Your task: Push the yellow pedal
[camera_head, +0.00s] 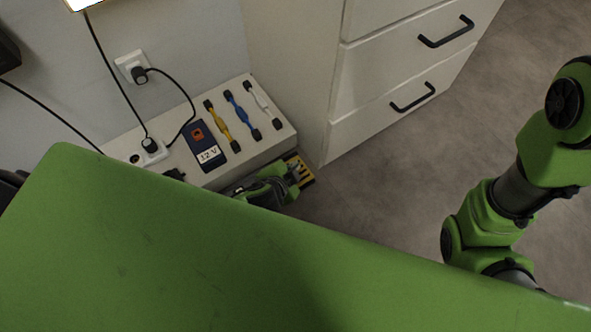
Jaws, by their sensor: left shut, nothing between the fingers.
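The yellow pedal (306,182) shows only in part, low beside the front of a white box, near the foot of the white cabinet. It has black markings. My left gripper (294,173) is shut and empty. It is right at the pedal and covers part of it; whether it touches or hovers just above, I cannot tell.
The white box (276,146) carries yellow (222,126), blue (242,116) and white (264,106) handled pieces and a dark 12 V block (205,146). Black cables run to a wall socket (131,66). The white drawer cabinet (385,75) stands right behind. The floor (390,175) to the right is clear.

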